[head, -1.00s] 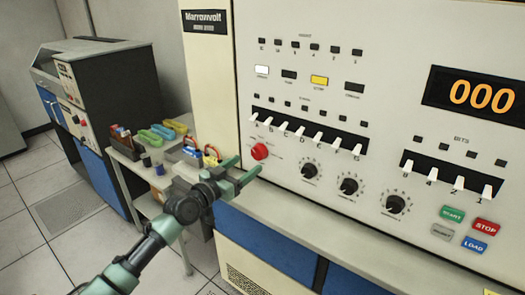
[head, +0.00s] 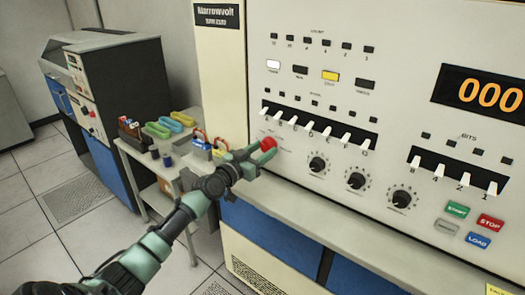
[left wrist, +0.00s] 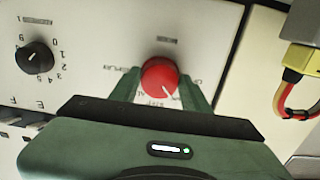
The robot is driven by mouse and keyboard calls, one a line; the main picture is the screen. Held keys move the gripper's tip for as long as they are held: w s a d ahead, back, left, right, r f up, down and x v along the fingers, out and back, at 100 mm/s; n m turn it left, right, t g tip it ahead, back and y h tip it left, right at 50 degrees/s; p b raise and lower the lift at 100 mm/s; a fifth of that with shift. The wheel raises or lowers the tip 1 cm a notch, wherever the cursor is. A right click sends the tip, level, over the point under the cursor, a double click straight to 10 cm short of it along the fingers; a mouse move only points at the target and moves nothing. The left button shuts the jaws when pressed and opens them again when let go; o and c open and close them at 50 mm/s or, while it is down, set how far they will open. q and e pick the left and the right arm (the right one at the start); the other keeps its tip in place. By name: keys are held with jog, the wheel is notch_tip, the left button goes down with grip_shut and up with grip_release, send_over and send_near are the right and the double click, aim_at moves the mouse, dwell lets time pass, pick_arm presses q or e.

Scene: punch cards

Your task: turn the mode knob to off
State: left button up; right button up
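The mode knob is a round red knob on the cream panel, left of the black dials in the head view (head: 268,144). In the left wrist view the knob (left wrist: 158,74) sits between the two green fingers of my left gripper, one on each side. A white pointer line on it slants toward the lower right of that picture. The labels around it are upside down and partly covered. My left gripper (head: 262,157) is at the panel with its fingers spread around the knob; whether they touch it is unclear. My right gripper is not in view.
Black dials (head: 318,163) and a row of white switches (head: 312,130) lie right of the knob. A ledge (head: 330,220) runs below the panel.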

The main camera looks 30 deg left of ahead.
pick_arm(q)
jog(key=shift+c, duration=0.3)
jog(key=shift+n, duration=0.4)
jog(key=n, duration=0.4)
jog(key=shift+d+n+b, duration=0.1)
jog(key=shift+n+b, duration=0.2)
jog(key=shift+b, duration=0.05)
jog(key=shift+n, duration=1.6)
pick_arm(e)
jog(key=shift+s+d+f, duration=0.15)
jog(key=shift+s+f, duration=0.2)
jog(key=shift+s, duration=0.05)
pick_arm(q)
jog(key=o, duration=1.4)
jog(key=shift+w, duration=0.1)
jog(key=shift+c, duration=0.2)
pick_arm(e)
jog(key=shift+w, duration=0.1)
